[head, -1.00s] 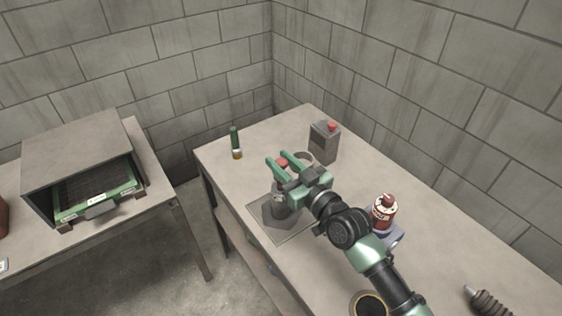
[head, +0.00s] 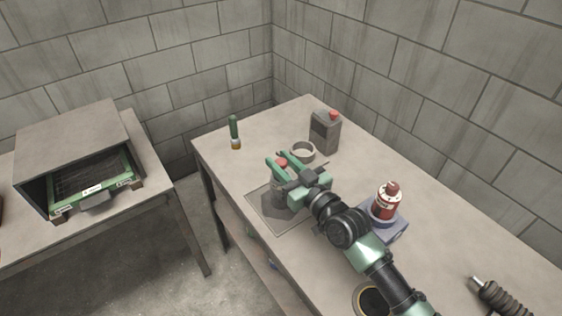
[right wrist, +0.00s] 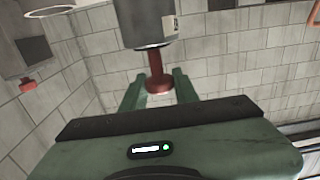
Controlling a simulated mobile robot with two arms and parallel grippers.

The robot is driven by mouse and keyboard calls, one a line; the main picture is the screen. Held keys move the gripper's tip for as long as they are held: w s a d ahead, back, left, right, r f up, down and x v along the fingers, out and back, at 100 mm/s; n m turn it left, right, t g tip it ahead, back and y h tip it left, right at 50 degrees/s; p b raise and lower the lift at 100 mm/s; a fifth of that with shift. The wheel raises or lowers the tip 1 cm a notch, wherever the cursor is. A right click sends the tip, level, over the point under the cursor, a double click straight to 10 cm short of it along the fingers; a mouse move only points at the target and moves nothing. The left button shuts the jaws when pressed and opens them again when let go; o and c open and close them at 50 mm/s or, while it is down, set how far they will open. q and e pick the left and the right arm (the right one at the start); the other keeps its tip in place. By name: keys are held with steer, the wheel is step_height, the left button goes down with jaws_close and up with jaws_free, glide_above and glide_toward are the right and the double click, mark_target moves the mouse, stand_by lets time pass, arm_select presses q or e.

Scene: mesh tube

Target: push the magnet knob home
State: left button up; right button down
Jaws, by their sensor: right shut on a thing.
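The red magnet knob (head: 281,162) shows between the green fingers of my right gripper (head: 277,158) in the head view. A grey cylinder (head: 278,188) sits just below it, partly hidden by the gripper, over a square grey plate (head: 258,203) on the bench. In the right wrist view the knob's red stem (right wrist: 155,62) comes out of the grey cylinder (right wrist: 145,22), and the right gripper (right wrist: 158,85) is shut on the knob. I cannot tell whether the cylinder touches the plate. My left gripper is not in view.
A ring (head: 303,151) and a grey canister with red cap (head: 325,132) stand behind the gripper. A red bottle (head: 387,203) stands on a blue-grey base right of my arm. A green-topped bottle (head: 235,133) stands at the back left. A box with a green tray (head: 92,195) is left.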

steer(key=c, duration=1.1)
jaws_free()
steer(key=shift+f, duration=0.3)
steer(key=shift+o, duration=0.2)
steer(key=v, duration=0.7)
steer(key=shift+s+d+b, duration=0.25)
steer(key=shift+s+b, duration=0.05)
steer(key=shift+b, duration=0.15)
